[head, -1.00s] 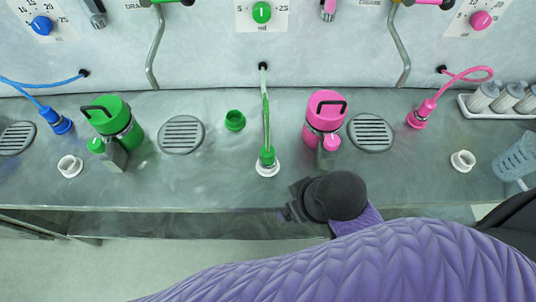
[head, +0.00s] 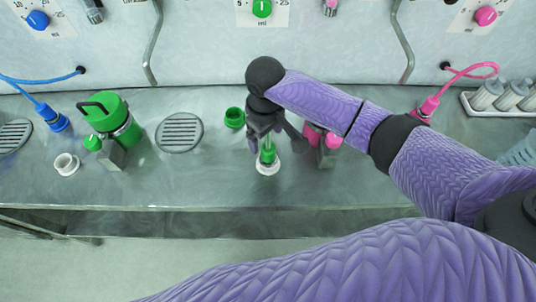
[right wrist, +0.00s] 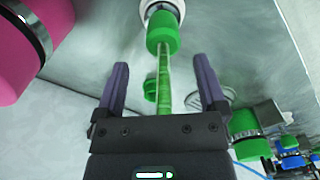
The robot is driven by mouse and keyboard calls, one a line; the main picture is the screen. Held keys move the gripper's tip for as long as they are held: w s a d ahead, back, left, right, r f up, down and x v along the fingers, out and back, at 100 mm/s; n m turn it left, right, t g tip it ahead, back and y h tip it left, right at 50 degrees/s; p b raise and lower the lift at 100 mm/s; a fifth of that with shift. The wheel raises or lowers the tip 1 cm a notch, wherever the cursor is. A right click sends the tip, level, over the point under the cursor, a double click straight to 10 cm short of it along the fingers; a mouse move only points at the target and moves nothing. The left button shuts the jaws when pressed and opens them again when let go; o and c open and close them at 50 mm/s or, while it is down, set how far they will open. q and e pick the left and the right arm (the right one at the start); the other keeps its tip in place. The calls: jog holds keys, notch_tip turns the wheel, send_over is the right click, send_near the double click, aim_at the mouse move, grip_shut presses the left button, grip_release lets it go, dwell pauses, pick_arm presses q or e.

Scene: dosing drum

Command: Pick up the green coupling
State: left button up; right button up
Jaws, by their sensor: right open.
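The green coupling (head: 267,156) sits upright on a white ring-shaped socket (head: 267,168) at the front middle of the counter, with a green hose rising from its top. It also shows in the right wrist view (right wrist: 162,33), seated at the white socket. My right gripper (head: 270,146) is open just above the coupling, its fingers to either side of the hose. In the right wrist view its fingertips (right wrist: 162,64) stand apart around the hose, and the coupling lies beyond them, not held. My left gripper is not in view.
A pink canister (head: 314,135), partly behind my arm, stands close right of my gripper. A green cap-like ring (head: 234,117) lies close left. A green canister (head: 112,118), a drain grate (head: 180,133) and an empty white socket (head: 66,164) are farther left.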

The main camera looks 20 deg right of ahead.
aim_at(268, 147)
jog(key=f, duration=0.2)
jog(key=s+f+b, duration=0.1)
jog(key=f, duration=0.2)
jog(key=shift+s+f, duration=0.1)
jog(key=shift+f, duration=0.3)
jog(key=shift+r, duration=0.1)
jog(key=c, duration=0.9)
grip_shut()
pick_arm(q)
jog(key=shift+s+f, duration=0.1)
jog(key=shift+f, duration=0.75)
